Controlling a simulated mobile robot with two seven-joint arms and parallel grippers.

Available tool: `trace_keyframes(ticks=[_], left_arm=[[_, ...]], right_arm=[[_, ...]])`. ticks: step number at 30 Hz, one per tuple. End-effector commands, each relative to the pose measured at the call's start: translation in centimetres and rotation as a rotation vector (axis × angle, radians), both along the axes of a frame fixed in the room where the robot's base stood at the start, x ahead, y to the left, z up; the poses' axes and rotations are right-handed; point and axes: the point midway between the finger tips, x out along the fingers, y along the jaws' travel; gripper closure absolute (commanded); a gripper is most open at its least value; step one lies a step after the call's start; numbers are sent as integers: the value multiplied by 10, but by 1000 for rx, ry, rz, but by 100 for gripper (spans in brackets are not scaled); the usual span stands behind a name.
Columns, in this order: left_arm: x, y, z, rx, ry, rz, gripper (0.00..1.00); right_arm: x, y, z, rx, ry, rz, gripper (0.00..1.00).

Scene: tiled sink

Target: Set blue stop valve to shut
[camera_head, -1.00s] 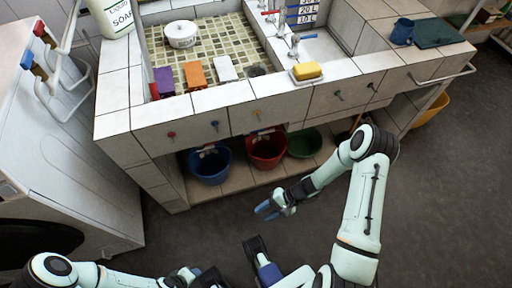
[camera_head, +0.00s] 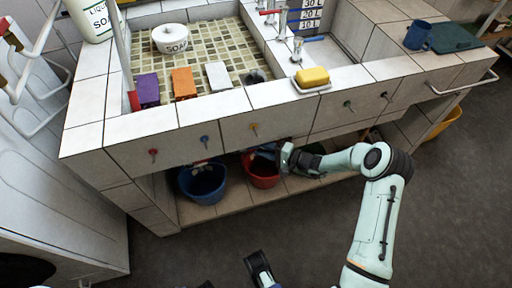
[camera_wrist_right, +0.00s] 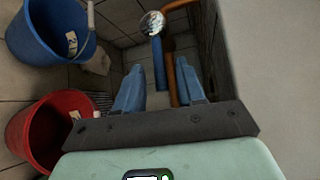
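In the right wrist view a blue handle (camera_wrist_right: 159,65) hangs down below a round shiny metal part (camera_wrist_right: 153,23) under the counter; it looks like the blue stop valve. My right gripper (camera_wrist_right: 160,92) is open, with its two blue fingers apart and nothing between them. The handle shows beyond the fingertips, between the two fingers, apart from them as far as I can tell. In the head view my right gripper (camera_head: 264,151) reaches in under the counter edge above the red bucket, and the valve is hidden there.
A copper-coloured pipe (camera_wrist_right: 172,70) runs close beside the handle. A blue bucket (camera_head: 203,184) and a red bucket (camera_head: 262,178) stand on the low shelf. The tiled counter front (camera_head: 300,124), with small coloured knobs, hangs over my right gripper. Open floor lies in front.

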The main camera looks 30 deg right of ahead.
Motion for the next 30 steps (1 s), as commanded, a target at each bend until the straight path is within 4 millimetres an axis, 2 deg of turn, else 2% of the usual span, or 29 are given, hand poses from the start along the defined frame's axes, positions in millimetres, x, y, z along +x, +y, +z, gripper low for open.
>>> trace_keyframes(ticks=[6, 17, 21, 30], left_arm=[[-14, 2, -13, -3, 47, 3, 57], [-17, 2, -14, -4, 57, 3, 57], [-17, 2, -14, -3, 56, 3, 57], [-16, 2, -13, -3, 53, 3, 57]], right_arm=[[22, 14, -5, 0, 1, 1, 61], [26, 16, -4, 0, 1, 0, 61], [25, 16, -4, 0, 1, 0, 100], [23, 16, -5, 13, -2, 0, 100]])
